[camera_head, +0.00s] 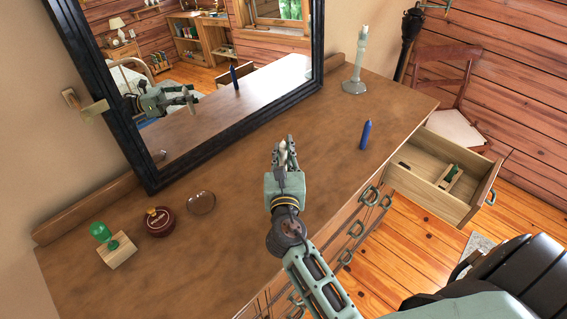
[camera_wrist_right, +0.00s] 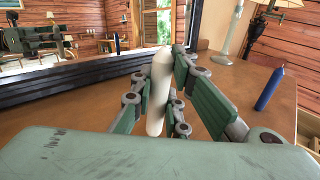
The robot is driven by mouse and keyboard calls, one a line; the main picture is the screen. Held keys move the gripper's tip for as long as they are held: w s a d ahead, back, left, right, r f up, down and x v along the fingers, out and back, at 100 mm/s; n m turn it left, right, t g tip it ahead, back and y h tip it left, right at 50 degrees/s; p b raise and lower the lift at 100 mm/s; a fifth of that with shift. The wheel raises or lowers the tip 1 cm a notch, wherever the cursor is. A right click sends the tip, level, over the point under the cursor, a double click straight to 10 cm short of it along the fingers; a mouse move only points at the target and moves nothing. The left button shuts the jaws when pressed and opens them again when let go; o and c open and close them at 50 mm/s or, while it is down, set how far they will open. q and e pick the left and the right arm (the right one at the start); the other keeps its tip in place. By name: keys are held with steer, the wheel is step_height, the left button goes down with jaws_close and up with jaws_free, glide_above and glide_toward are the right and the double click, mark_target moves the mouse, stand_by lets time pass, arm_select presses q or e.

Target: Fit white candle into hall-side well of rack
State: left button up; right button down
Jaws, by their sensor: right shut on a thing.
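The white candle (camera_wrist_right: 158,92) is between the fingers of my right gripper (camera_head: 284,150), which is shut on it above the dresser top. In the wrist view the candle points up, leaning slightly; in the head view only a small pale part shows between the fingers. A small wooden piece with a green part (camera_head: 452,178) lies in the open drawer to the right; it may be the rack, but its wells cannot be made out. My right gripper is left of the drawer and well apart from it. My left gripper is not in view.
A blue candle (camera_head: 365,135) stands near the dresser's front edge, right of my gripper. A pale candlestick (camera_head: 356,75) stands at the back. The open drawer (camera_head: 425,185) juts out. A dark red jar (camera_head: 160,222), glass dish (camera_head: 201,203) and green item on a block (camera_head: 117,250) sit left.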

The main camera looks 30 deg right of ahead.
mark_target(284, 163)
steer(key=shift+f+b, duration=0.3)
steer(key=shift+f, duration=1.5)
steer(key=shift+f, duration=0.1)
steer(key=c, duration=1.7)
jaws_free()
